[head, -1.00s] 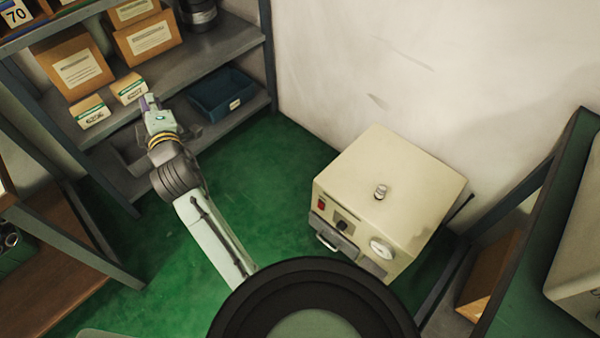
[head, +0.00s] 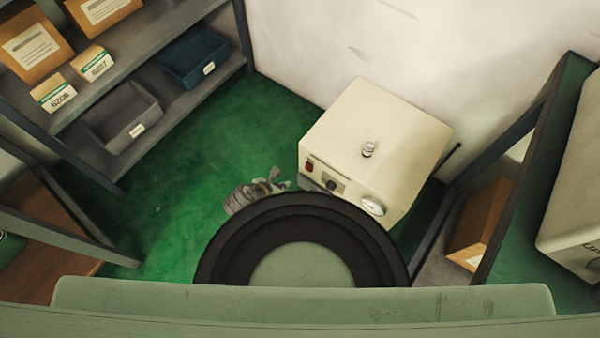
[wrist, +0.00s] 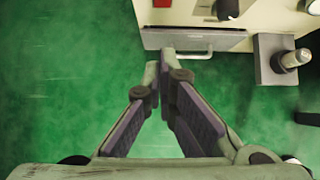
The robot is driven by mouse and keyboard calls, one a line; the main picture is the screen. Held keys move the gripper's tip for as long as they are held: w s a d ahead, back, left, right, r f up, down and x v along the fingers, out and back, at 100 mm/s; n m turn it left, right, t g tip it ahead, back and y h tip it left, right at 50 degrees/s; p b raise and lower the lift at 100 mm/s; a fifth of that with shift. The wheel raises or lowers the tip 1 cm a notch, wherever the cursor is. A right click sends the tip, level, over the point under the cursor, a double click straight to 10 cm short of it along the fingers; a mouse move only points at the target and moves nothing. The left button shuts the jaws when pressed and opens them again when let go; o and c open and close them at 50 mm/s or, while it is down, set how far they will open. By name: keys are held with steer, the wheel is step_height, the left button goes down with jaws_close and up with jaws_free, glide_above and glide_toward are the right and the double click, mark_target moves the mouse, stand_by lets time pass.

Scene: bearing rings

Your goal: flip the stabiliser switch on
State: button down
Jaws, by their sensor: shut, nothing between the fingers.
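The stabiliser appears to be the cream box (head: 375,125) on the green floor by the wall. Its front has a red switch (head: 309,167), a black knob (head: 331,185) and a round white dial (head: 373,205). In the wrist view the red switch (wrist: 162,3) is cut by the top edge, so its position cannot be read. The black knob (wrist: 228,9) is right of it. My gripper (wrist: 160,68) is shut and empty, its tips below the box's grey drawer front and handle (wrist: 190,52). In the head view my gripper (head: 274,181) is just left of the box front, partly hidden.
A grey block with a pale peg (wrist: 288,60) juts out right of the drawer. A shelf rack (head: 165,95) with boxes and bins stands at left, a green bench (head: 530,170) at right. Green floor (head: 200,175) is clear between rack and box.

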mark_target(308, 167)
steer(key=w+d+r+x, duration=0.1)
steer(key=w+x, duration=0.1)
steer(key=x, duration=1)
steer(key=shift+d, duration=0.25)
steer(key=shift+w+r, duration=0.1)
steer(key=shift+w, duration=0.05)
steer(key=shift+w+d, duration=0.2)
steer(key=shift+w, duration=0.1)
